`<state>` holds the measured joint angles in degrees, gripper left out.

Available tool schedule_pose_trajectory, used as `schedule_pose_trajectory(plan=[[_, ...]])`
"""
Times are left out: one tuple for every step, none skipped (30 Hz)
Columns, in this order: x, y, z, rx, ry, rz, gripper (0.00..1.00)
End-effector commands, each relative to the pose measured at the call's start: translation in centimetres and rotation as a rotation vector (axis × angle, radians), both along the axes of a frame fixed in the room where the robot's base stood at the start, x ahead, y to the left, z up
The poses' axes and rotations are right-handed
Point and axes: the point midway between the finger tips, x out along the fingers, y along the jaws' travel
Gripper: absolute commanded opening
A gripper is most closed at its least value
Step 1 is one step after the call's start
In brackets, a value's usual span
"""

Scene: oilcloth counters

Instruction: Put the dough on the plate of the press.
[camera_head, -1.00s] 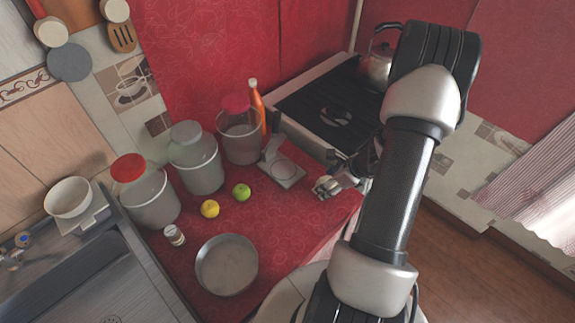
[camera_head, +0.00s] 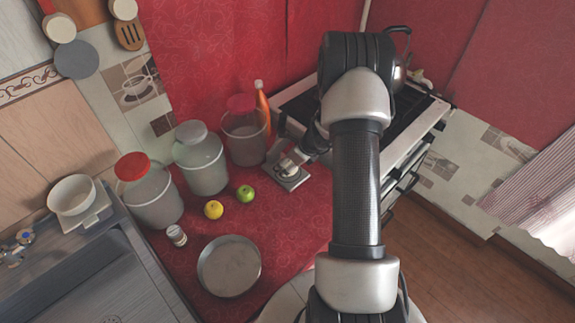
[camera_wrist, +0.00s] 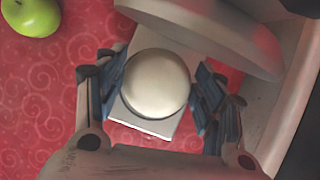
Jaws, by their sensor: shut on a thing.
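The dough (camera_wrist: 156,82) is a pale, smooth round piece in the middle of the wrist view. My gripper (camera_wrist: 158,85) is shut on it, with one dark finger pad on each side. In the head view the dough (camera_head: 287,167) shows at the end of my gripper (camera_head: 294,162). The press (camera_head: 291,184) is grey and stands on the red counter. Its flat plate (camera_wrist: 145,125) shows beneath the dough, and its round upper part (camera_wrist: 205,38) is raised beside it. The dough hides most of the plate; I cannot tell whether they touch.
A green apple (camera_head: 245,193) and a yellow fruit (camera_head: 213,209) lie left of the press. Several jars, one a red-lidded jar (camera_head: 245,135), and an orange bottle (camera_head: 262,105) stand behind. A metal pan (camera_head: 229,265) sits in front.

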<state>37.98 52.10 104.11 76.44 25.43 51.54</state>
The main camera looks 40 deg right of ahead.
Motion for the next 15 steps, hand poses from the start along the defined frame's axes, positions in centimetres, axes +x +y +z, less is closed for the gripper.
schedule_pose_trajectory(plan=[[-0.18, -0.02, -0.85, 0.002, 0.003, -0.003, 0.35], [-0.17, -0.03, -0.91, 0.002, 0.003, -0.003, 0.35], [-0.16, -0.05, -0.89, 0.002, 0.002, -0.002, 0.35], [-0.16, -0.05, -0.84, 0.002, 0.002, -0.002, 0.35], [-0.16, -0.06, -0.8, 0.001, 0.001, -0.003, 0.35], [-0.15, -0.06, -0.76, 0.001, 0.001, -0.002, 0.35], [-0.15, -0.05, -0.75, 0.001, 0.002, -0.001, 0.35], [-0.17, -0.05, -0.74, 0.001, 0.002, -0.001, 0.35], [-0.16, -0.05, -0.75, 0.001, 0.002, -0.001, 0.35], [-0.16, -0.05, -0.79, 0.001, 0.002, -0.001, 0.35], [-0.17, -0.04, -0.88, 0.001, 0.002, -0.001, 0.35], [-0.17, -0.04, -1.04, 0.001, 0.002, -0.001, 0.35], [-0.18, -0.04, -1.17, 0.001, 0.002, -0.001, 0.35], [-0.17, -0.04, -1.28, 0.001, 0.002, -0.001, 0.35], [-0.2, -0.03, -1.16, 0.001, 0.002, -0.001, 0.66]])
